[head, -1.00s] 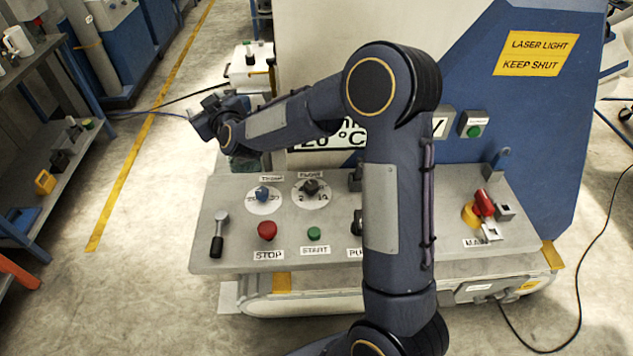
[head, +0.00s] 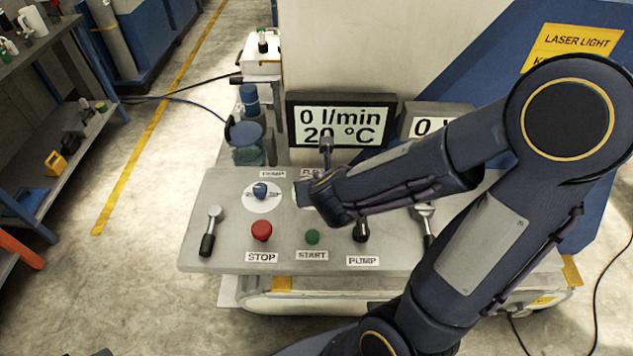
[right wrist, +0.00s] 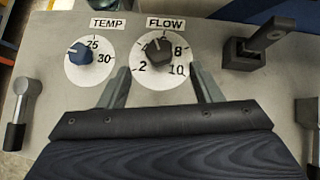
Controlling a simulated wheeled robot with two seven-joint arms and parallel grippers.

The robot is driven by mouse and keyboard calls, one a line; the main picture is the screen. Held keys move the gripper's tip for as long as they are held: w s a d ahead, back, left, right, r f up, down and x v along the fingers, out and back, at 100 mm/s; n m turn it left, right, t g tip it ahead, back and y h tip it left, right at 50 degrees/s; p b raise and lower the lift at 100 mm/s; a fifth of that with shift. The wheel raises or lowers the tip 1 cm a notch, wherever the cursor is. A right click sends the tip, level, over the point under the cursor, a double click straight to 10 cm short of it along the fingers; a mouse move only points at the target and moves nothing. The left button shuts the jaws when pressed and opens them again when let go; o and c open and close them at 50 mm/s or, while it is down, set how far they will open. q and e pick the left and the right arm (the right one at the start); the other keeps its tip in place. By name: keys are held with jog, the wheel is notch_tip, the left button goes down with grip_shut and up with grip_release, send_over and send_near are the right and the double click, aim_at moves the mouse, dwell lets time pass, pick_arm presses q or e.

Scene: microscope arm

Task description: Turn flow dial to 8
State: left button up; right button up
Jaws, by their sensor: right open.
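The flow dial is a dark knob (right wrist: 160,53) on a white scale marked 2 to 10. Its pointer faces the upper part of the scale, near the top; the exact number is hard to read. My right gripper (right wrist: 160,68) is open, its two fingers at the lower left and lower right of the dial, with the knob just ahead between them and no contact visible. In the head view my right wrist (head: 325,195) covers most of the flow dial. The display (head: 340,124) reads 0 l/min and 20 °C. My left gripper is not in view.
The blue temp dial (right wrist: 79,54) sits close to the left. A red stop button (head: 261,231), a green start button (head: 312,237) and the pump switch (head: 361,232) lie in front. A lever (head: 210,232) stands at the panel's left end.

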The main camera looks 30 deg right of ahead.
jog(key=b+x, duration=0.1)
jog(key=x, duration=0.6)
jog(key=shift+w+f+b, duration=0.15)
jog(key=shift+w+b, duration=0.05)
jog(key=shift+b, duration=0.1)
jog(key=c, duration=1)
